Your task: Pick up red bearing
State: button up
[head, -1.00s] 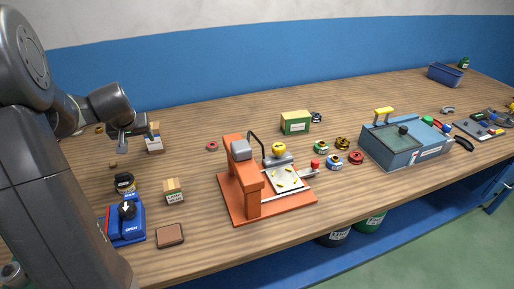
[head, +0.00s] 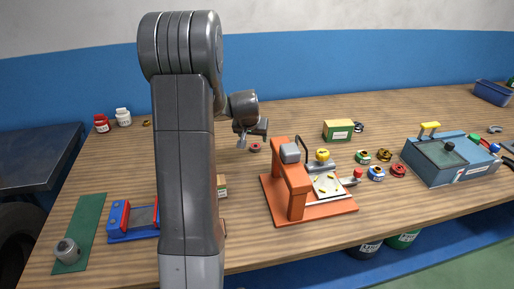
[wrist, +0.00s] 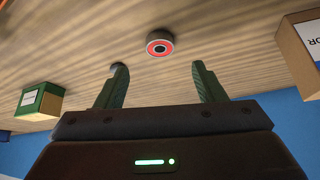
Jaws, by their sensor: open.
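A small red bearing (head: 255,147) with a dark centre lies flat on the wooden bench, left of the orange press. In the wrist view the red bearing (wrist: 160,43) shows beyond my fingertips, roughly centred between them, with a gap between it and both fingers. My gripper (head: 253,138) is above the bench close to the bearing. In the wrist view my gripper (wrist: 160,70) is open with nothing between its two fingers. A second red ring-shaped part (head: 398,170) sits among several coloured parts right of the press.
The orange press (head: 290,190) stands just right of my arm. A green and yellow box (head: 338,131) stands behind it; a cardboard box (wrist: 303,45) shows at the wrist view's right. The blue-grey machine (head: 447,160) is farther right. Bare bench surrounds the bearing.

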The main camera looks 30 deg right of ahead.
aim_at(255, 148)
jog(key=shift+p+x, duration=0.6)
jog(key=shift+x, duration=2.9)
jog(key=shift+s, duration=0.1)
jog(key=c, duration=1.1)
